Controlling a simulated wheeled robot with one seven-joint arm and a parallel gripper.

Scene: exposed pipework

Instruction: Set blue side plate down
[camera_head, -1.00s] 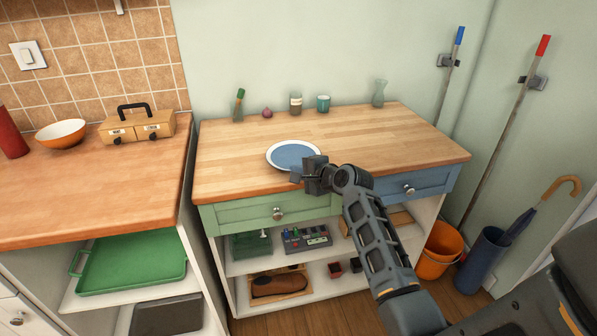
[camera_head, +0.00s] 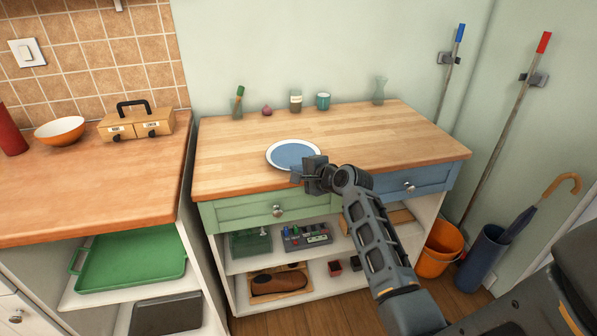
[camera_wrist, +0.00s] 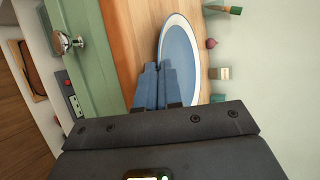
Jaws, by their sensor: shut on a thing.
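The blue side plate (camera_head: 292,155) has a white rim and a blue middle. It is level, at or just above the wooden top (camera_head: 350,140) of the cabinet, near its front edge; I cannot tell whether it touches. My gripper (camera_head: 300,172) is shut on the plate's near right rim. In the wrist view the plate (camera_wrist: 182,50) lies beyond the fingers of my gripper (camera_wrist: 158,75), which cover part of its rim.
A bottle (camera_head: 238,104), an onion (camera_head: 267,111), a jar (camera_head: 296,101), a teal cup (camera_head: 323,102) and a glass vase (camera_head: 379,91) stand along the back. The wooden top is clear right of the plate. A left counter (camera_head: 100,190) holds an orange bowl (camera_head: 60,131).

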